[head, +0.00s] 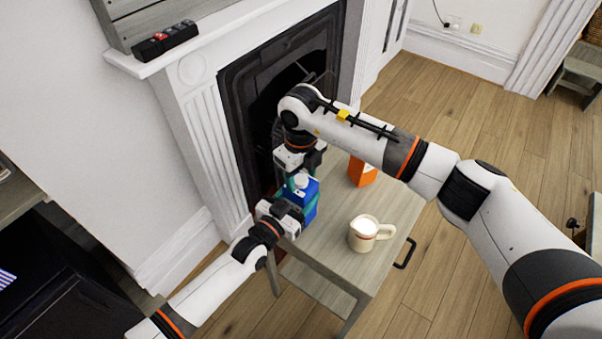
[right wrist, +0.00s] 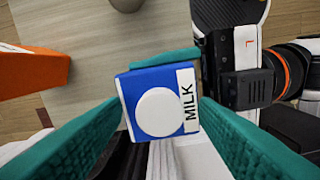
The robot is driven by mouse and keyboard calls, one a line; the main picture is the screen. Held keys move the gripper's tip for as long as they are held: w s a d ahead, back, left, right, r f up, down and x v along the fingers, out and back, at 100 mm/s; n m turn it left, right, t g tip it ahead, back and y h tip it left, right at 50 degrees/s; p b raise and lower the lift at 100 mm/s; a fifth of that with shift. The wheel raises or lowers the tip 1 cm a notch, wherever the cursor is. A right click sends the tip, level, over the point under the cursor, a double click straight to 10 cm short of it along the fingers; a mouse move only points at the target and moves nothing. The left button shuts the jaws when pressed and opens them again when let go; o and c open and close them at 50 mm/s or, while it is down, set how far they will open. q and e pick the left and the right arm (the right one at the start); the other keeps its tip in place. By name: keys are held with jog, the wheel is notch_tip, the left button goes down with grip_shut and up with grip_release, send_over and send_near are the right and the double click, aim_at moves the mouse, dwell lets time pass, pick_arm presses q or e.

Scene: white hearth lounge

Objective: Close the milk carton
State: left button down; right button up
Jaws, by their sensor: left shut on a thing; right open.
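The blue milk carton (head: 310,196) stands upright on the small grey table (head: 345,270). Its blue top with the MILK label shows in the right wrist view (right wrist: 133,83). A round white cap (right wrist: 160,112) sits over the top; it also shows in the head view (head: 301,181). I cannot tell how tightly it is seated. My left gripper (head: 293,211) is shut on the carton's side. My right gripper (head: 299,174) is open just above the carton, pointing down. Its teal fingers lie either side of the cap in the right wrist view (right wrist: 160,100), apparently without gripping it.
A cream jug (head: 362,234) of white liquid stands near the table's front right. An orange carton (head: 361,172) stands behind, partly hidden by my right arm. The fireplace (head: 240,95) is close behind the table. Bare tabletop lies between the jug and the milk carton.

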notch_tip(320, 180, up, 12)
dwell(0.4)
pick_arm(q)
jog(key=shift+c, duration=1.8)
grip_release()
jog(key=v, duration=1.2)
jog(key=shift+b, duration=0.3)
pick_arm(e)
jog(key=shift+f, duration=0.35)
